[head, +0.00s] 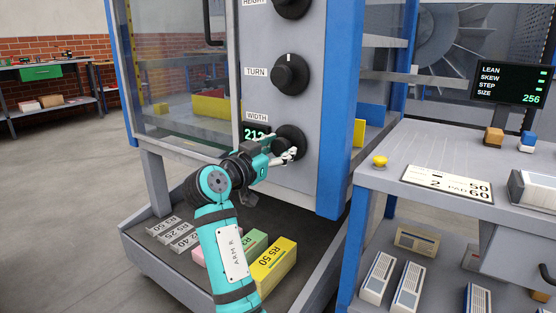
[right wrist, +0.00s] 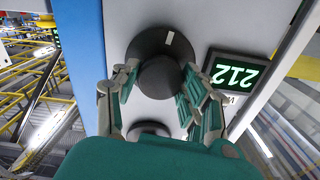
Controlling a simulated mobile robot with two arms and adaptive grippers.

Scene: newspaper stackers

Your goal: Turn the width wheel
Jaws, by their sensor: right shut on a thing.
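The width wheel (head: 291,139) is a black knob on the grey panel, the lowest of the knobs in the head view, under the label "WIDTH". A small display (head: 256,134) beside it reads 212. In the right wrist view the wheel (right wrist: 153,45) has a pale mark on its rim, and the display (right wrist: 235,71) shows upside down. My right gripper (head: 287,153) is at the wheel; its fingers (right wrist: 158,85) are closed around the wheel's protruding black hub from both sides. My left gripper is not in view.
The turn knob (head: 290,75) sits above the width wheel. A blue post (head: 341,110) borders the panel on the right. A grey bench (head: 455,160) with a yellow button (head: 379,162) stands at right. Yellow (head: 274,266) and green blocks lie on the tray below. A screen (head: 511,84) reads SIZE 256.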

